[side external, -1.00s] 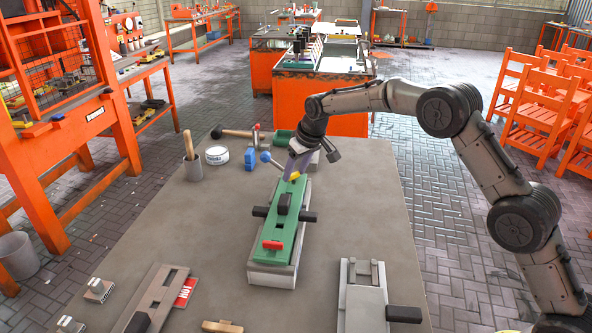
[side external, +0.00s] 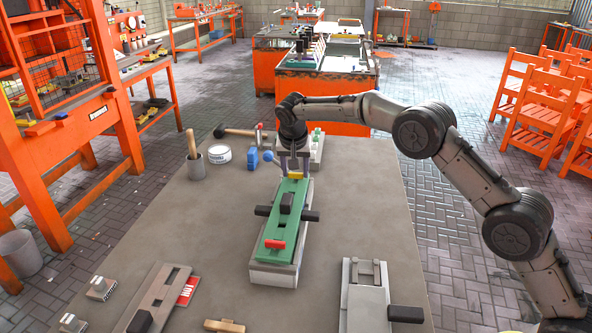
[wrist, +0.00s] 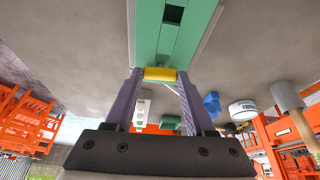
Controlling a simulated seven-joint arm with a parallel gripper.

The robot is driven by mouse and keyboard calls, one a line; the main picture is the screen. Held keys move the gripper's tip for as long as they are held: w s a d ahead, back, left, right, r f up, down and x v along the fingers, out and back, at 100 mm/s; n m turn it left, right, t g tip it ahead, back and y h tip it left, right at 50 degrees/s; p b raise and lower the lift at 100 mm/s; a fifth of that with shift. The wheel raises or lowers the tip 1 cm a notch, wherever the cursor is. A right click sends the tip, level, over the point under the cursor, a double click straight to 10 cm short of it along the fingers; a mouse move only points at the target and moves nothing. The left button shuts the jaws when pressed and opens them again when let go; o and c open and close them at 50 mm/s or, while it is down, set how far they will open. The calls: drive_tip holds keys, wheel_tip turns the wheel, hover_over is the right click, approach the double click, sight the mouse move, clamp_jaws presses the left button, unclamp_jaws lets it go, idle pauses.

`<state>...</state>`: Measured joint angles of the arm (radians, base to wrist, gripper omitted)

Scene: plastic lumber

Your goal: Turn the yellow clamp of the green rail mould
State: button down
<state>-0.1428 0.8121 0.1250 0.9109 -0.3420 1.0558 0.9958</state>
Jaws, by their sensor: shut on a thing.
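The green rail mould (side external: 279,235) lies on a grey base on the table, with a red clamp (side external: 274,245) at its near end. The yellow clamp (side external: 295,175) is at its far end and lies crosswise to the mould. In the wrist view the yellow clamp (wrist: 160,74) sits between the fingertips at the end of the green mould (wrist: 175,35). My gripper (wrist: 159,78) has its purple fingers at the two ends of the clamp, shut on it. In the side view my gripper (side external: 294,172) points down over the mould's far end.
Black handles (side external: 310,215) stick out from the mould's sides. A second grey mould (side external: 366,290) lies at the near right.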

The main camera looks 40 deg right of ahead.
drive_tip(key=shift+m, duration=0.4)
drive_tip(key=shift+c, duration=1.2)
unclamp_jaws()
drive_tip(key=shift+r, duration=0.1)
drive_tip(key=v, duration=1.3)
drive_tip(key=shift+a+r, duration=0.25)
drive_tip(key=shift+r, duration=0.05)
